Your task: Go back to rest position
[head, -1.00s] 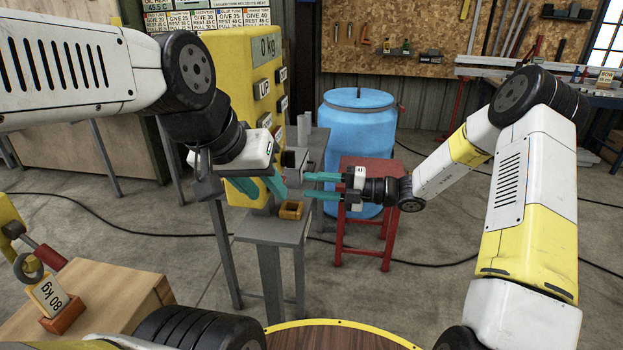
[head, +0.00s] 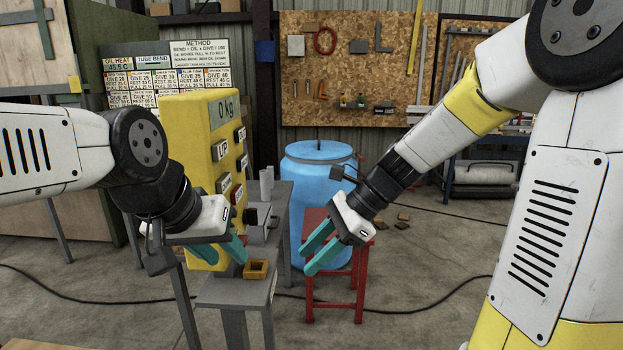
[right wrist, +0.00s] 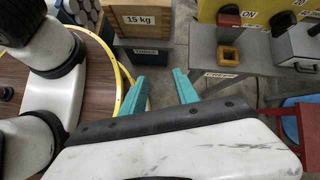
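My left gripper (head: 243,250) is in the head view, in front of the yellow machine and beside the narrow grey stand. My right gripper (head: 307,261) is in the middle of the head view, in front of the red stool and blue barrel. Its teal fingers are spread and empty. The right wrist view also shows the right gripper (right wrist: 158,82) with its fingers apart and nothing between them.
The yellow machine (head: 190,130) stands behind a grey stand (head: 225,290) bearing a small orange box (head: 256,270). A blue barrel (head: 318,190) and red stool (head: 335,285) stand mid-view. A 15 kg crate (right wrist: 140,22) shows in the right wrist view. A cable crosses the floor.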

